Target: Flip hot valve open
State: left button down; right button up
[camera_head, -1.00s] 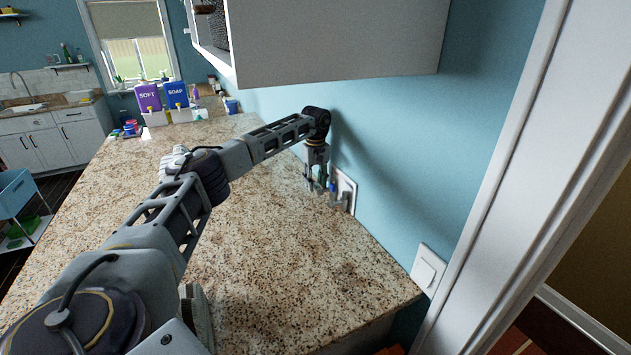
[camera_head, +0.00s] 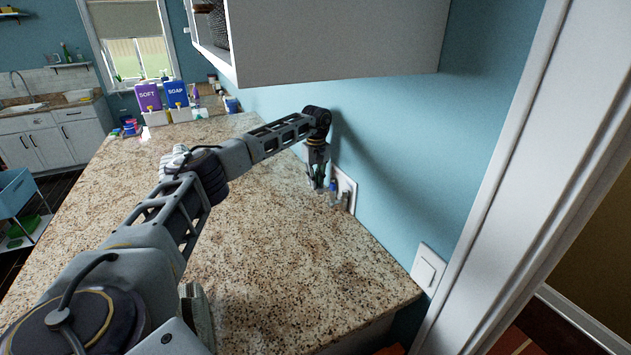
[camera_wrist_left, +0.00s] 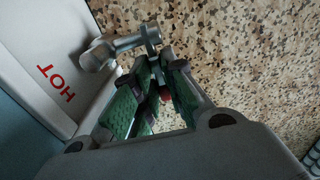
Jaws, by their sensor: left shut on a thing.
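The hot valve (camera_wrist_left: 112,50) is a grey metal fitting on a white wall plate (camera_wrist_left: 45,70) marked HOT in red, in the left wrist view. A red bit of its handle (camera_wrist_left: 165,95) shows between my green-padded fingers. My left gripper (camera_head: 317,186) points down at the wall plate (camera_head: 346,180) above the counter. It is shut on the hot valve's handle, which the fingers mostly hide; the handle's exact angle cannot be told. A valve with a blue handle (camera_head: 333,185) stands just right of the gripper. My right gripper is out of view.
The speckled granite counter (camera_head: 270,260) is clear around the gripper. A white cabinet (camera_head: 340,40) hangs above it. A light switch (camera_head: 428,268) is on the blue wall. Purple and blue soap boxes (camera_head: 176,92) stand at the far end.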

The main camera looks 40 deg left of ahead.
pick_arm(q)
jog(key=shift+d+r+t+y, duration=0.15)
jog(key=shift+r+t+y, duration=0.15)
jog(key=shift+y, duration=0.2)
jog(key=shift+s+d+r+t+y, duration=0.15)
jog(key=shift+t+y, duration=0.1)
jog(key=shift+y, duration=0.25)
jog(key=shift+d+r+t+y, duration=0.15)
jog(key=shift+t+y, duration=0.1)
jog(key=shift+y, duration=0.25)
jog(key=shift+s+d+r+t+y+b, duration=0.15)
jog(key=shift+t+y+b, duration=0.1)
jog(key=shift+y, duration=0.2)
jog(key=shift+d+r+t+y+b, duration=0.15)
jog(key=shift+t+y, duration=0.15)
jog(key=shift+y, duration=0.2)
jog(key=shift+s+d+r+t+y+b, duration=0.15)
jog(key=shift+t+y+b, duration=0.1)
jog(key=shift+y, duration=0.2)
jog(key=c, duration=1.5)
grip_release()
